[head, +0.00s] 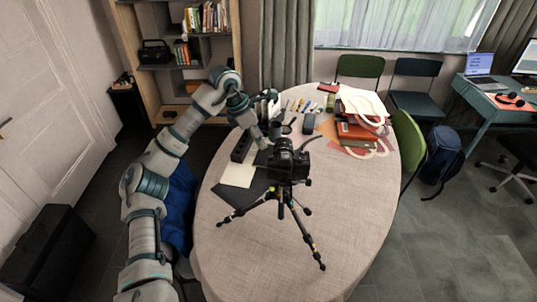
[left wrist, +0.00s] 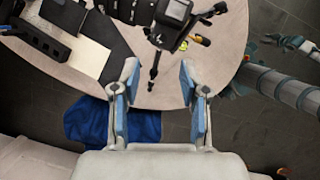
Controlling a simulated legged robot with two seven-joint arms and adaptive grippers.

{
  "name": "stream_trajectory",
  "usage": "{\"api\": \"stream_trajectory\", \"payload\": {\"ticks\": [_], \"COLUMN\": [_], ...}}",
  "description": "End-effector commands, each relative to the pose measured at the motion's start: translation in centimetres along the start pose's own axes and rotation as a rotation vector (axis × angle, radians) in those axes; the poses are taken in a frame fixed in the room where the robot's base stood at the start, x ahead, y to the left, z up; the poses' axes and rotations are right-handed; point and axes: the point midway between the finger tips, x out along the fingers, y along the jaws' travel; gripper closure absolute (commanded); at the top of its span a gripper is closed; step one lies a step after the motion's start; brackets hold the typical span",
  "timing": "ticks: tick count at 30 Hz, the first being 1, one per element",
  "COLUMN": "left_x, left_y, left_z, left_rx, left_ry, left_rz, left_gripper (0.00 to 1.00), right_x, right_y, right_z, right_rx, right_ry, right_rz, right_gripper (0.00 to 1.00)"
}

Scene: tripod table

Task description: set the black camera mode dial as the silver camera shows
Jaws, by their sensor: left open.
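The black camera (head: 288,162) stands on a tripod (head: 283,198) on the round table. It shows at the top of the left wrist view (left wrist: 174,16), partly cut off by the frame edge. Its mode dial is too small to make out. My left gripper (head: 262,142) reaches down just left of and behind the camera in the head view. In the left wrist view the gripper (left wrist: 160,75) is open and empty, its two blue-padded fingers apart, with the camera beyond the tips. I cannot make out a silver camera for certain. My right gripper is not seen.
The table (head: 235,250) is bare at its front. A cream sheet (head: 238,174) and dark mat lie left of the tripod. A long black box (head: 241,147) lies behind them. Red-brown books (head: 357,132) are stacked at the right. A blue seat (head: 180,208) stands by the table's left edge.

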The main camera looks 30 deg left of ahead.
Motion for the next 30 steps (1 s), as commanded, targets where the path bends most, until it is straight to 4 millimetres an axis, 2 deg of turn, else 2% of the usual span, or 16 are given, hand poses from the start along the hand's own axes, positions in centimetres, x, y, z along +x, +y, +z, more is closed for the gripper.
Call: {"api": "stream_trajectory", "payload": {"ticks": [1,3,9,15,23,28,29,30], "left_x": [1.4,2.9,6.2,7.6,7.7,7.7,7.7,7.7], "left_y": [0.0,-0.1,-0.1,-0.1,-0.1,0.0,0.0,0.0], "left_z": [-0.1,-0.1,0.0,0.0,0.0,0.0,0.0,0.0], "left_rx": [0.000,0.001,0.000,0.000,0.000,0.000,0.000,0.000], "left_ry": [0.002,0.002,0.001,0.000,-0.001,-0.001,-0.001,-0.001], "left_rz": [-0.002,-0.001,0.000,0.001,0.001,0.001,0.001,0.001], "left_gripper": [0.56,0.56,0.56,0.56,0.56,0.96,1.00,1.00], "right_x": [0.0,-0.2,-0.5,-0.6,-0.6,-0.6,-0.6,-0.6], "right_y": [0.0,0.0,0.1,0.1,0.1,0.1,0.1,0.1], "right_z": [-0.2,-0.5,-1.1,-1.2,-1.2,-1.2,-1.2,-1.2], "right_rx": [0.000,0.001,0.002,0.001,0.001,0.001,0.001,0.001], "right_ry": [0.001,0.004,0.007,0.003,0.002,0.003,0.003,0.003], "right_rz": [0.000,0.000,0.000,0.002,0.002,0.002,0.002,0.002], "right_gripper": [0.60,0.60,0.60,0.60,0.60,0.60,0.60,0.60]}}
